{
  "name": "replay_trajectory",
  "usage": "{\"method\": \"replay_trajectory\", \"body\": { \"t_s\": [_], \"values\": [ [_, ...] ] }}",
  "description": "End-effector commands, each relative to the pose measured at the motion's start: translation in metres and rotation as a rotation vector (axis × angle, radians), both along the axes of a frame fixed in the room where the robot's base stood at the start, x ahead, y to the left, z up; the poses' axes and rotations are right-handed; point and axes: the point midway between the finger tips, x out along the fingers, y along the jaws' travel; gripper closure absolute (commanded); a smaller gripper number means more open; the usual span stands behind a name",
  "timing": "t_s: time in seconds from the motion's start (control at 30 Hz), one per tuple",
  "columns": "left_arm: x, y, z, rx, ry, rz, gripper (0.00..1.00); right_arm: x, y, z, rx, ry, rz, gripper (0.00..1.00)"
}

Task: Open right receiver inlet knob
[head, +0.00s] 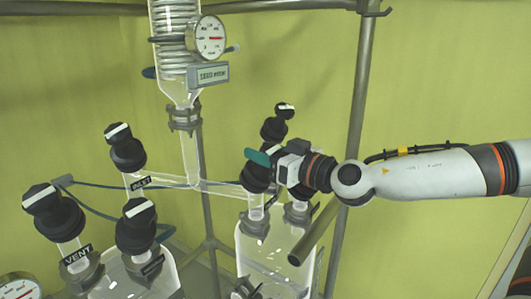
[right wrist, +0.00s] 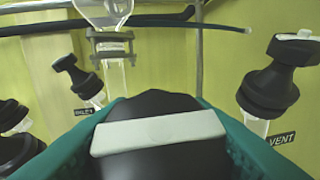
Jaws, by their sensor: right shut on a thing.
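The right receiver (head: 262,258) is a clear glass vessel at the lower middle of the head view. Its inlet knob (head: 256,181) is black and sits on the glass neck joined to the cross tube. My right gripper (head: 262,158) comes from the right and is shut on this knob, with a teal finger showing over its top. In the right wrist view the black knob top with its white bar (right wrist: 158,132) sits between the teal fingers (right wrist: 160,120). The bar lies nearly level, tilted up to the right. The knob's label is hidden. My left gripper is not in view.
Another black knob (head: 281,118) stands just behind my gripper. The left receiver carries several black knobs, including inlet (head: 126,150) and vent (head: 54,215). A glass condenser with a dial gauge (head: 207,37) hangs above. A metal frame post (head: 357,110) stands behind my right arm.

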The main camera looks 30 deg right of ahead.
Motion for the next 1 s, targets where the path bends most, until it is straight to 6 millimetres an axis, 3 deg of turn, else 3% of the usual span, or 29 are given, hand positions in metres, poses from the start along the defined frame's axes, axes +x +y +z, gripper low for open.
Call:
{"method": "replay_trajectory", "body": {
  "t_s": [0.37,0.8,1.0],
  "values": [
    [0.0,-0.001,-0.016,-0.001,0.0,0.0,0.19,-0.001,0.001,-0.002,-0.089,-0.044,0.178,0.78],
    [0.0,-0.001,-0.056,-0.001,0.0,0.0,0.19,-0.002,0.005,-0.006,-0.287,-0.116,0.535,0.78],
    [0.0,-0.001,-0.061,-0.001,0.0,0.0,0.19,-0.004,0.007,-0.003,-0.378,-0.152,0.7,0.78]
  ]
}}
